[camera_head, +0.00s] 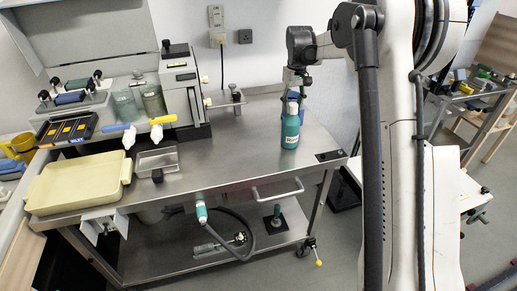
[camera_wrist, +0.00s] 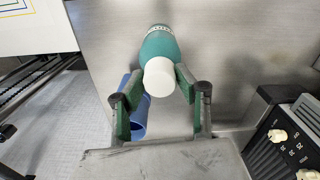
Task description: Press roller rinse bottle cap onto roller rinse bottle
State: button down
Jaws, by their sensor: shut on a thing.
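The roller rinse bottle (camera_head: 290,132) is teal with a pale label and stands upright near the right end of the steel cart top. In the wrist view the bottle (camera_wrist: 158,43) lies just beyond the white cap (camera_wrist: 158,77). The cap also shows at the bottle's top in the head view (camera_head: 293,96). My gripper (camera_wrist: 160,77) is above the bottle, its two green fingers shut on the cap from both sides. The cap is in line with the bottle's neck and appears to meet it. I cannot tell how firmly it is seated. The neck is hidden.
A blue object (camera_wrist: 138,119) lies close beside the bottle. A dark box with pale knobs (camera_wrist: 290,138) is at the wrist view's right. A clamp fixture (camera_head: 233,100) stands left of the bottle. A cream tray (camera_head: 70,187) is at far left. Bare cart top (camera_head: 240,160) lies left of the bottle.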

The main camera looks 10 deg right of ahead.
jog(key=shift+f, duration=0.25)
jog(key=c, duration=1.2)
grip_release()
jog(key=shift+r, duration=0.25)
jog(key=shift+r+p, duration=1.75)
jog(key=shift+r, duration=2.05)
